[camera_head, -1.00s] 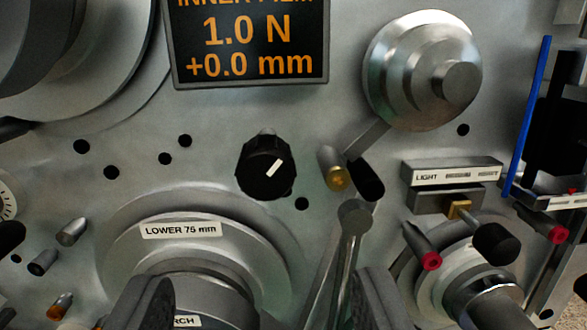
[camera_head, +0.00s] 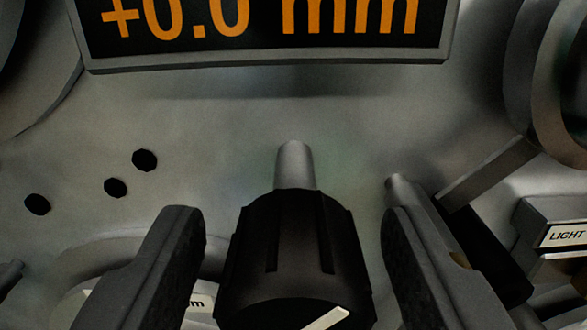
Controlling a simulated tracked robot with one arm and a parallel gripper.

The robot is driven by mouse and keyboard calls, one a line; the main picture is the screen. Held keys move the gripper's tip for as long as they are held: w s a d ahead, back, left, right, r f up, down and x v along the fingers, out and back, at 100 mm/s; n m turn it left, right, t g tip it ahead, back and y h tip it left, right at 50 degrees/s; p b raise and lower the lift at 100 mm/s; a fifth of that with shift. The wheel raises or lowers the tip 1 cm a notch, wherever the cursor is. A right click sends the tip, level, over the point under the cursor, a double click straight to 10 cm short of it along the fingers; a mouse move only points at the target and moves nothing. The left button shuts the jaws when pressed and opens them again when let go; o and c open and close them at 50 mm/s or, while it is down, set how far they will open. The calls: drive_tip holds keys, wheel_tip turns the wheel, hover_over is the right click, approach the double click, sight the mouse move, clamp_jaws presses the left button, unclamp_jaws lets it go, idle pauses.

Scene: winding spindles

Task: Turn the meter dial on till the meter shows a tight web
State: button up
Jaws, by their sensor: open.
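The meter dial (camera_head: 292,255) is a black ribbed knob with a white pointer mark on its face, at the bottom middle of the view. The pointer slants up to the right. My gripper (camera_head: 290,235) is open, with one dark finger on each side of the dial. A gap shows between each finger and the knob. The meter display (camera_head: 265,25) is above, cut off by the top edge. Its orange line reads +0.0 mm, and the line above it is out of view.
A lever arm (camera_head: 490,170) and a LIGHT label block (camera_head: 560,235) are close on the right. Several holes (camera_head: 115,187) dot the panel at left. A roller (camera_head: 110,250) lies partly hidden behind the left finger.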

drive_tip(key=shift+w, duration=0.95)
